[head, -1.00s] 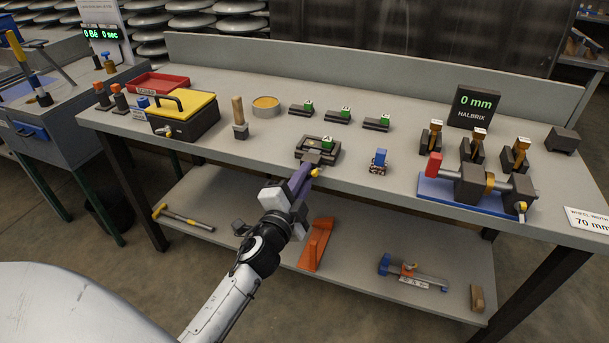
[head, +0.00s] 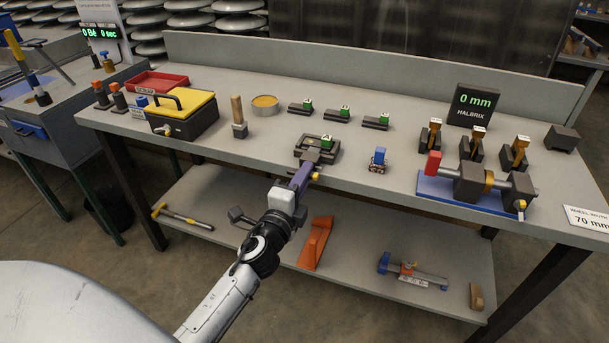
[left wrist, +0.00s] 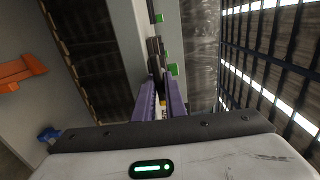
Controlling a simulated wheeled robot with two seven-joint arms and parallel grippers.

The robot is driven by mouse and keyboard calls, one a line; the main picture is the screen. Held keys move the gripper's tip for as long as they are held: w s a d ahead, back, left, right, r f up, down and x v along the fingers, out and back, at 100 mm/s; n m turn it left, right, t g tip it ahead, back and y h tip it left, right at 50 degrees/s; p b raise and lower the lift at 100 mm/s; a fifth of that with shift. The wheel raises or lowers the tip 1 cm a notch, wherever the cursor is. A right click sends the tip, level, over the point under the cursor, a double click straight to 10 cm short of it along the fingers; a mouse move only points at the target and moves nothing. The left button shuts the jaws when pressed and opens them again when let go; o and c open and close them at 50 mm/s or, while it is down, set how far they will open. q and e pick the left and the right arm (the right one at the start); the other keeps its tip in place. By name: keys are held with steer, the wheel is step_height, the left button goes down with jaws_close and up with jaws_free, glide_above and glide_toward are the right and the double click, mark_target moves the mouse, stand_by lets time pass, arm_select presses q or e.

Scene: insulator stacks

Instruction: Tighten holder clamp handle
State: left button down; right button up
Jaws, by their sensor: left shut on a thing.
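The dark holder (head: 317,149) sits at the front edge of the workbench, with a green-marked block (head: 327,143) on it. My left gripper (head: 309,168) is at the holder's front side, its purple fingers pointing up at it. A yellow tip (head: 316,177) shows just right of the fingers. In the left wrist view the purple fingers (left wrist: 161,108) are closed around a small part with yellow and white on it (left wrist: 163,103), apparently the clamp handle. Most of the handle is hidden by the fingers. My right gripper is not in view.
On the bench (head: 360,205) are a yellow-lidded box (head: 186,112), a wooden-handled tool (head: 238,118), a small blue-topped part (head: 378,160) and a blue-based fixture (head: 475,190). Several green-marked blocks stand behind the holder. The lower shelf (head: 350,265) holds an orange bracket (head: 315,243).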

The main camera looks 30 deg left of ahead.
arm_select(q)
steer(key=c, duration=1.8)
jaws_free()
steer(key=shift+c, duration=0.2)
steer(key=shift+s, duration=0.1)
steer(key=b+v, duration=0.1)
steer(key=v, duration=0.9)
steer(key=shift+s, duration=0.1)
steer(key=s+d+f+n+g+h+p, duration=0.1)
steer(key=s+d+f+n+g+h, duration=0.2)
steer(key=s+d+f+n, duration=0.3)
steer(key=s+d+f+n+g+h+p, duration=0.1)
steer(key=s+d+f+n+g+h, duration=0.3)
steer(key=f, duration=1.1)
steer(key=s+d+n+g, duration=0.1)
steer(key=s+d+n, duration=0.2)
steer(key=s+d, duration=0.3)
steer(key=shift+s+f+g, duration=0.15)
steer(key=shift+s+g, duration=0.25)
steer(key=shift+s, duration=0.45)
